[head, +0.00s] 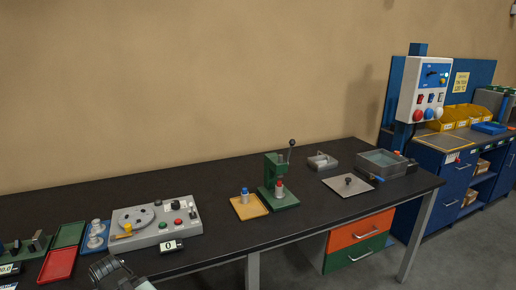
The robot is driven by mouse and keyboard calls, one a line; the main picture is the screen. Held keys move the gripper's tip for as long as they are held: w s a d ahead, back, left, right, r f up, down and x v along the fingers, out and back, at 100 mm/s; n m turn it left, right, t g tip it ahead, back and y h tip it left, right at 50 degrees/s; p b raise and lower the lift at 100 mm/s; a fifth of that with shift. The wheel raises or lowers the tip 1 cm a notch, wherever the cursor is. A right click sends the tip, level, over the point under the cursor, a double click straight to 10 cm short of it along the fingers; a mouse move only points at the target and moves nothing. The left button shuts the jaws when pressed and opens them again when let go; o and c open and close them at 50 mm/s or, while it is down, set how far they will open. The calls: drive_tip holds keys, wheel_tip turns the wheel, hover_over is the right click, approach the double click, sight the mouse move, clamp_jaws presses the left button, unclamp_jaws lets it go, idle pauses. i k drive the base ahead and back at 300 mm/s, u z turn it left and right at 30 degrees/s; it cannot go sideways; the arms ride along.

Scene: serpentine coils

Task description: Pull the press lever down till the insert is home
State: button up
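The green press (275,168) stands on the dark bench, right of the middle. Its lever (290,152) is a thin rod with a dark ball knob, pointing up at the press's right side. A red-topped piece (279,186) stands upright at the press's base, under its head; I cannot tell how deep any insert sits. My gripper (105,268) seems to be the dark grey part at the bottom left, by the bench's front edge. It is well to the left of the press and apart from it. Its fingers are too unclear to tell open or shut.
A yellow tray (238,208) with a blue-topped piece (245,195) lies left of the press. A grey control panel (150,238) is farther left. A flat plate (336,188) and a grey basin (366,168) lie right. The bench front before the press is clear.

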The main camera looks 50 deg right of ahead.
sight(292, 143)
drive_tip(key=u, duration=0.7)
drive_tip(key=k, duration=0.75)
drive_tip(key=z, duration=1.05)
drive_tip(key=i, duration=0.5)
